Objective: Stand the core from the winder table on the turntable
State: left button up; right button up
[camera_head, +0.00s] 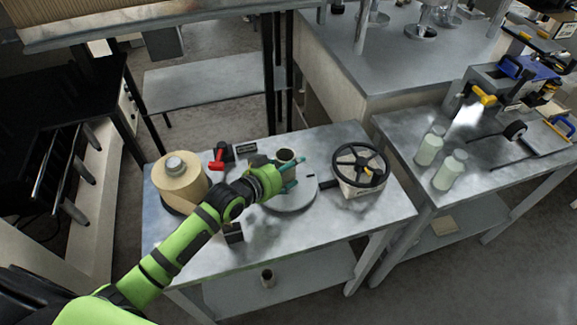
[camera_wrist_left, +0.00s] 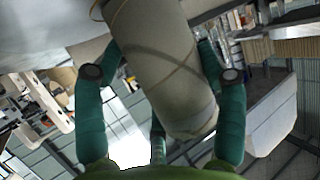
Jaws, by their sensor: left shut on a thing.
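The core (camera_head: 286,155) is a short grey-brown tube, held roughly upright over the back part of the round grey turntable (camera_head: 292,203). My left gripper (camera_head: 291,175) is shut on it, with teal fingers around its side. In the left wrist view the core (camera_wrist_left: 155,65) fills the middle, between the fingers (camera_wrist_left: 160,50). The core's lower end is hidden in the head view, so I cannot tell whether it touches the turntable. My right gripper is not in view.
On the same table (camera_head: 240,258) stand a large tan roll (camera_head: 180,190) at left, a red-handled tool (camera_head: 218,157) behind, and a black handwheel (camera_head: 360,165) at right. A second table with two pale green cylinders (camera_head: 429,149) adjoins at right. The front of the table is mostly clear.

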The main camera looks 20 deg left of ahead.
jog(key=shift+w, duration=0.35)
pick_arm(q)
jog(key=o, duration=1.1)
jog(key=shift+f, duration=0.1)
jog(key=shift+o, duration=0.2)
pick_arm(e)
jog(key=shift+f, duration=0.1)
pick_arm(q)
jog(key=shift+r, duration=0.25)
jog(key=shift+s+a, duration=0.1)
jog(key=shift+s, duration=0.25)
jog(key=b+v, duration=0.1)
jog(key=v, duration=1)
jog(key=shift+b, duration=0.3)
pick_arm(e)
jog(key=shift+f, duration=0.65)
pick_arm(q)
jog(key=shift+r, duration=0.1)
